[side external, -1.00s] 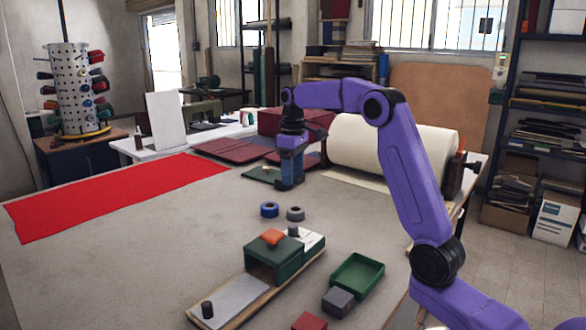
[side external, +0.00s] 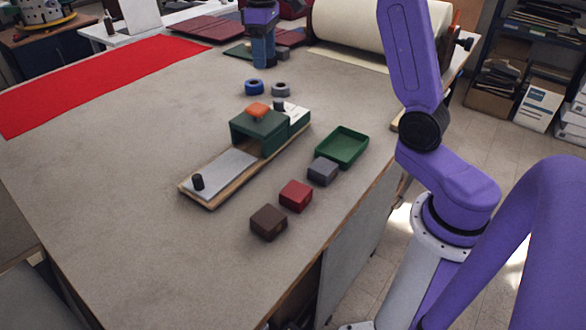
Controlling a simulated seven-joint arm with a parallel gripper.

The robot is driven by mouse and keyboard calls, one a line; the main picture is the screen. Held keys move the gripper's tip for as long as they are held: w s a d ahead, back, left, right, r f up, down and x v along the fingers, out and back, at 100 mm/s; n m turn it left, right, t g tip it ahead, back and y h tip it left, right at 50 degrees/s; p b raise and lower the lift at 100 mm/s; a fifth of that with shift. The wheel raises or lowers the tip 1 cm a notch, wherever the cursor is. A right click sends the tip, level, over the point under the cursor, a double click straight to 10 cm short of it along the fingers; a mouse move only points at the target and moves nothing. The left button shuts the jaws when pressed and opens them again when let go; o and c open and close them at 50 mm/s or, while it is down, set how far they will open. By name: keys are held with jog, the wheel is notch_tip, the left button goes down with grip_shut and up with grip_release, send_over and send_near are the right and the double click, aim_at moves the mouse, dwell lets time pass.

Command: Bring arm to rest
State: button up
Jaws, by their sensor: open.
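My purple arm (side external: 415,60) reaches over the far side of the table from the right. My gripper (side external: 263,62) points down at the far part of the table, behind two small rings. Its fingertips are small in this view, and the gap between them is hard to make out. The jaws are open, and I see nothing held. A dark green flat piece (side external: 237,51) lies just left of the gripper. A small grey thing (side external: 282,53) shows close to its right side; I cannot tell whether they touch.
A blue ring (side external: 254,87) and a grey ring (side external: 280,89) lie nearer. A green box-like fixture (side external: 258,133) stands on a board. A green tray (side external: 343,146) and grey, red (side external: 296,195) and brown (side external: 268,222) blocks line the right. Red cloth (side external: 100,80) covers the far left.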

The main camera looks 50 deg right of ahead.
jog(key=s+a+f+n, duration=0.2)
jog(key=s+a, duration=0.4)
jog(key=s, duration=0.2)
jog(key=s+a+f+n, duration=0.2)
jog(key=s+a, duration=0.5)
jog(key=s, duration=0.1)
jog(key=s+d+f+n, duration=0.1)
jog(key=s+f+n, duration=0.1)
jog(key=s, duration=0.7)
jog(key=s+f+n, duration=0.2)
jog(key=s+f, duration=0.1)
jog(key=s, duration=0.6)
jog(key=shift+s+d+f, duration=0.2)
jog(key=shift+s+d, duration=0.15)
jog(key=shift+s, duration=0.05)
